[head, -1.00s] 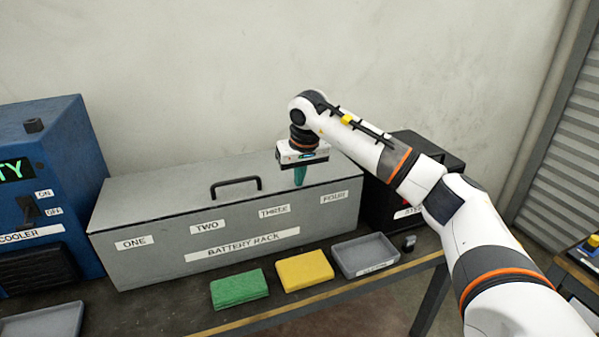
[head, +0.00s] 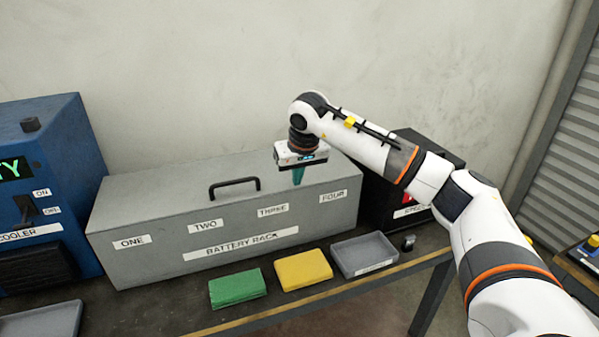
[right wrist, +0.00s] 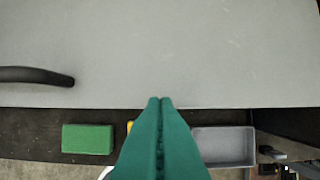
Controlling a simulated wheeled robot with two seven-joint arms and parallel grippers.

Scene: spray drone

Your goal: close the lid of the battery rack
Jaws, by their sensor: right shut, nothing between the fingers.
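The battery rack (head: 190,253) is a long grey box with slots labelled ONE to FOUR on its front. Its grey lid (head: 160,194) lies flat and looks closed, with a black handle (head: 234,187) on top. In the right wrist view the lid (right wrist: 180,50) fills the upper part, and the handle (right wrist: 35,76) shows at the left. My right gripper (head: 298,177) points down over the right part of the lid, right of the handle. Its green fingers are together and empty, also in the right wrist view (right wrist: 160,101). I cannot tell whether the tips touch the lid. My left gripper is not in view.
A blue cooler (head: 60,170) stands left of the rack, a black box (head: 392,212) right of it. Along the bench front lie a green block (head: 237,287), a yellow block (head: 303,270) and a grey tray (head: 364,255). Another tray (head: 45,322) lies at the lower left.

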